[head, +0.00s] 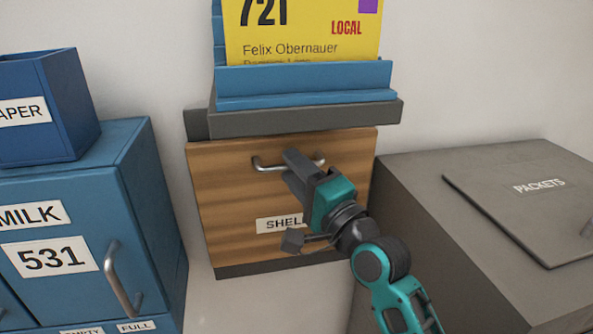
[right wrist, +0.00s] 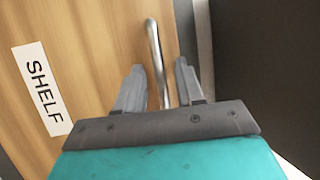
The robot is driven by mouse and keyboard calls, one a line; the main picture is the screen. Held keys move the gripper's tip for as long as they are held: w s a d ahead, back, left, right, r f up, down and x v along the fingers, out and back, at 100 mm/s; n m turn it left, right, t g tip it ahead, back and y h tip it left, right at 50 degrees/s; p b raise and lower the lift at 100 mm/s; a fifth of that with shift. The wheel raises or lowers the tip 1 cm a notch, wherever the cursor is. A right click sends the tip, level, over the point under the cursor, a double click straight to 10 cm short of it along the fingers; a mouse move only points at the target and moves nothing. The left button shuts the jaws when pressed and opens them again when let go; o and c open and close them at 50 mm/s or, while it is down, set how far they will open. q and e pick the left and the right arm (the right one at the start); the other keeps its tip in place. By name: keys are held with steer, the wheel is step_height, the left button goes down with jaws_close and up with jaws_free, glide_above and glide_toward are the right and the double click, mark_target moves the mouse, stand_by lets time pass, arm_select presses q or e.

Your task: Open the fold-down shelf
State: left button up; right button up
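The fold-down shelf (head: 225,190) is a wood-grain front panel with a white label, and it stands upright and closed. Its metal bar handle (head: 268,166) is near the top edge, partly hidden by my gripper in the head view. My right gripper (head: 292,165) is at the handle. In the right wrist view its two fingers (right wrist: 158,72) are apart, one on each side of the handle bar (right wrist: 154,45), with gaps visible beside the bar. The SHELF label (right wrist: 43,88) also shows there. My left gripper is not in view.
A grey ledge (head: 300,118) with a blue holder (head: 300,80) and yellow card (head: 310,30) sits above the panel. A blue cabinet (head: 140,170) with a handle stands left. A grey PACKETS box (head: 415,225) stands close on the right, beside my right arm.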

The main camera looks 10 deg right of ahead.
steer(key=shift+c, duration=0.4)
jaws_close()
